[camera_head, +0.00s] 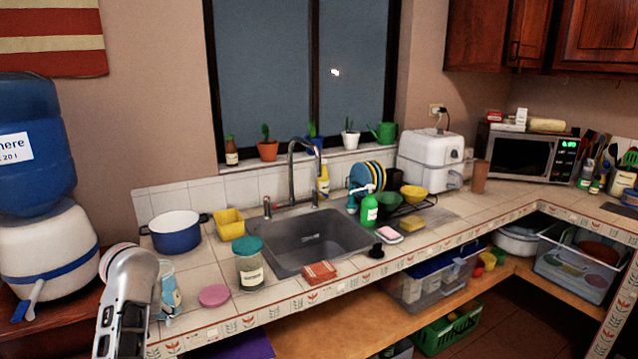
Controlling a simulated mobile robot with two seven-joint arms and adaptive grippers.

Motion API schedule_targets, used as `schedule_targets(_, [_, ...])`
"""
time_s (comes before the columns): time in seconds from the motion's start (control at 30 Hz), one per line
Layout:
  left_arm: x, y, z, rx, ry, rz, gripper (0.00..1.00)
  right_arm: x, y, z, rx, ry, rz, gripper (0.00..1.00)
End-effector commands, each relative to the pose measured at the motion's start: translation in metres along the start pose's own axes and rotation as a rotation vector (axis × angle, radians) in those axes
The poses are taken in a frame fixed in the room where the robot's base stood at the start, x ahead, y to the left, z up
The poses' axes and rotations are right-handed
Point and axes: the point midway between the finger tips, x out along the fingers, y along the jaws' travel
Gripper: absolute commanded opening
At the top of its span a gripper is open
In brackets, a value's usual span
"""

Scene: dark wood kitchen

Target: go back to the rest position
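A light grey link of my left arm (128,300) rises at the lower left of the head view, in front of the counter's left end. My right arm and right gripper are not in view. The task names no other object.
Beside my arm are a blue-and-white container (170,288), partly hidden, and a water dispenser (45,250). The tiled counter (245,305) holds a blue pot (175,238), a labelled jar (250,268), a pink disc (214,295), a reddish box (319,272) and a sink (310,240).

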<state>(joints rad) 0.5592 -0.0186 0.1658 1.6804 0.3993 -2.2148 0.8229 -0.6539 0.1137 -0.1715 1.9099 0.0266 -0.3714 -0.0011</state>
Motion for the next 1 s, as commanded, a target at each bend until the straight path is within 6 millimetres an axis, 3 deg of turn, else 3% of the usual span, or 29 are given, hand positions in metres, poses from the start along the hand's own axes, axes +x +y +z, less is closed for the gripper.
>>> schedule_targets(0.03, [0.011,-0.006,0.023,0.043,0.008,-0.023,0.70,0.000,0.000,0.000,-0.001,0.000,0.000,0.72])
schedule_targets(0.3, [0.033,-0.026,0.120,0.303,0.079,-0.101,0.70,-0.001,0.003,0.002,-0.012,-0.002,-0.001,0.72])
schedule_targets(0.6, [0.015,-0.038,0.225,0.633,0.160,-0.134,0.70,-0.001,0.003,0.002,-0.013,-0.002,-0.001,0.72])
schedule_targets(0.8, [-0.007,-0.040,0.267,0.785,0.201,-0.128,0.70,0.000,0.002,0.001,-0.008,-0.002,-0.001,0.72])
schedule_targets(1.0, [-0.028,-0.041,0.296,0.891,0.230,-0.115,0.70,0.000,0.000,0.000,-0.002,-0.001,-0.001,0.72])
